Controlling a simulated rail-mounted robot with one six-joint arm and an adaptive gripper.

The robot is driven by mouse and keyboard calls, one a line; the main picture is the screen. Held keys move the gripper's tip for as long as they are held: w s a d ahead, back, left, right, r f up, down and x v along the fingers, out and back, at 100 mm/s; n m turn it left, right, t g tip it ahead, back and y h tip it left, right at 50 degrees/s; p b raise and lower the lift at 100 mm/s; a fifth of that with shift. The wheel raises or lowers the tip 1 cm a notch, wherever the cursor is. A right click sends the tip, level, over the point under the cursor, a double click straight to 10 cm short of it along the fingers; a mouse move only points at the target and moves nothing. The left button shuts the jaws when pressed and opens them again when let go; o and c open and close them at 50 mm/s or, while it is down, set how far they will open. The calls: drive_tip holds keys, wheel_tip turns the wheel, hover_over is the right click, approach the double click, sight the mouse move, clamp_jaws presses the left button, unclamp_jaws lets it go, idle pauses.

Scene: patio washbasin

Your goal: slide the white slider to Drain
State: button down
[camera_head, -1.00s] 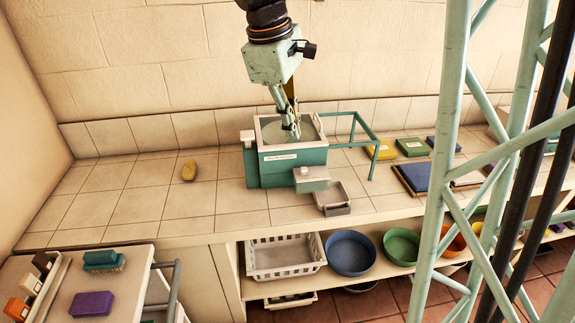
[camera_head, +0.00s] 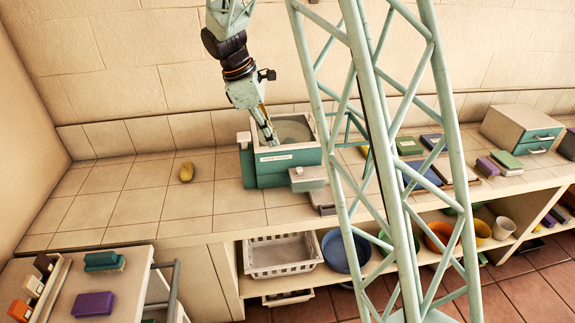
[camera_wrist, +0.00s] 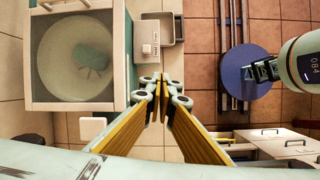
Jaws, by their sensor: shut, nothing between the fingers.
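The teal washbasin (camera_head: 262,178) with a white rim stands on the tiled counter; its round bowl shows in the wrist view (camera_wrist: 55,75). A small white block (camera_head: 244,137) sits at its left side, and it shows as a white square in the wrist view (camera_wrist: 92,127). A white box with a small label (camera_head: 307,172) is on the front, also in the wrist view (camera_wrist: 145,35). I cannot tell which white part is the slider; no word Drain is legible. My gripper (camera_head: 273,141) is shut and empty over the basin's front left; its fingertips also show in the wrist view (camera_wrist: 165,84).
A small grey tray (camera_wrist: 166,29) adjoins the labelled box. My column hides part of the counter on the right. A white basket (camera_head: 283,257) stands on the shelf below.

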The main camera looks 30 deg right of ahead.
drive_tip(key=w+f+n, duration=0.1)
drive_tip(key=w+f, duration=0.3)
drive_tip(key=f, duration=0.1)
drive_tip(key=shift+d+f+n+h+p, duration=0.15)
drive_tip(key=shift+f+n+h+p, duration=0.15)
drive_tip(key=shift+n+p, duration=0.1)
drive_tip(key=shift+f, duration=0.15)
approach(296, 174)
drive_tip(key=f, duration=0.4)
drive_tip(key=shift+w+a+f, duration=0.15)
drive_tip(key=shift+a+f, duration=0.05)
drive_tip(key=shift+f, duration=0.15)
drive_tip(key=shift+s+d, duration=0.3)
drive_tip(key=shift+d, duration=0.6)
drive_tip(key=shift+d, duration=0.1)
